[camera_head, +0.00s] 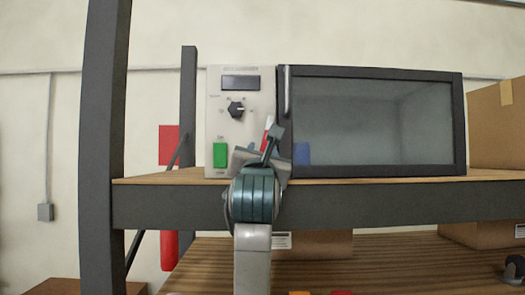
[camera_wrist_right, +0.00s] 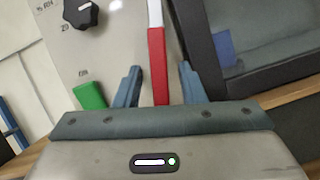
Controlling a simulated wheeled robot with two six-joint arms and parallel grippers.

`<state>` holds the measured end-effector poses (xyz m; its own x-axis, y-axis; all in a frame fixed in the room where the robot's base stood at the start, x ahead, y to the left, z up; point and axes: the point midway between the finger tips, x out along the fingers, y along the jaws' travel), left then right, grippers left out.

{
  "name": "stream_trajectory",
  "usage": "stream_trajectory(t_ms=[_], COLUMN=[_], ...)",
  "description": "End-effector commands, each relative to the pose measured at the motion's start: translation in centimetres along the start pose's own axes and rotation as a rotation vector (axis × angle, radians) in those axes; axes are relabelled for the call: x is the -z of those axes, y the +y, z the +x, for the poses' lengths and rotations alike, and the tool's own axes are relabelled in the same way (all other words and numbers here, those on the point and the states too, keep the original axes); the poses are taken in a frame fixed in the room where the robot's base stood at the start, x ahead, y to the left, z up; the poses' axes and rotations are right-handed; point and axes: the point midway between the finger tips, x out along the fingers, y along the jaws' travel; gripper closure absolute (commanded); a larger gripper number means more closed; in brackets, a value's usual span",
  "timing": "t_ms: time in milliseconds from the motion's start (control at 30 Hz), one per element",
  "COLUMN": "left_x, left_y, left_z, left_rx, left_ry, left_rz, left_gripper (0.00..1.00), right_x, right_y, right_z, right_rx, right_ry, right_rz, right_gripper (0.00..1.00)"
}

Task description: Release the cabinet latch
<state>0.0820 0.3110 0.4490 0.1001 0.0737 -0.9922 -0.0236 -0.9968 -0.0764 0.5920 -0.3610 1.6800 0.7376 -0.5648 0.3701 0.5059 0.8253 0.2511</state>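The cabinet (camera_head: 371,72) is a box on a wooden shelf, with a light control panel (camera_head: 213,123) at left and a dark-framed glass door (camera_head: 370,120) that looks shut. A red and white bar (camera_head: 266,131), possibly the latch, stands at the panel's right side near the door edge; its lower part is hidden. In the wrist view the red part of this bar (camera_wrist_right: 157,62) lies between my two fingers. My right gripper (camera_head: 274,136) is open there, with gaps to both fingers (camera_wrist_right: 161,76); I cannot tell its depth from the bar. My left gripper is not in view.
The panel has a black knob (camera_head: 236,109) and a green button (camera_head: 220,154). A pale upright handle (camera_head: 287,92) is on the door's left edge. A cardboard box (camera_head: 497,125) stands right of the cabinet. A dark shelf post (camera_head: 101,150) rises at left.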

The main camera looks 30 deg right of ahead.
Motion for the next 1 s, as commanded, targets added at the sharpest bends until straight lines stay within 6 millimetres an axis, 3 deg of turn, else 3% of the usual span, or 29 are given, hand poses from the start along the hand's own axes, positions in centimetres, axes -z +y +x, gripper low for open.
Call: stream_trajectory(t_ms=[100, 300, 1000], left_x=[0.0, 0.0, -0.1], left_y=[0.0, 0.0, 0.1], left_z=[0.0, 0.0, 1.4], left_rx=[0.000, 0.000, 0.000], left_ry=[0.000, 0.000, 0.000], left_rz=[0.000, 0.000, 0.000], left_gripper=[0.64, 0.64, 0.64], right_x=[0.0, 0.0, -0.2], right_y=[0.0, 0.0, -1.1], right_z=[0.0, 0.0, 0.0], right_rx=[0.000, 0.000, -0.103], right_ry=[0.000, 0.000, -0.001], right_rz=[0.000, 0.000, -0.251], right_gripper=[0.66, 1.00, 1.00])
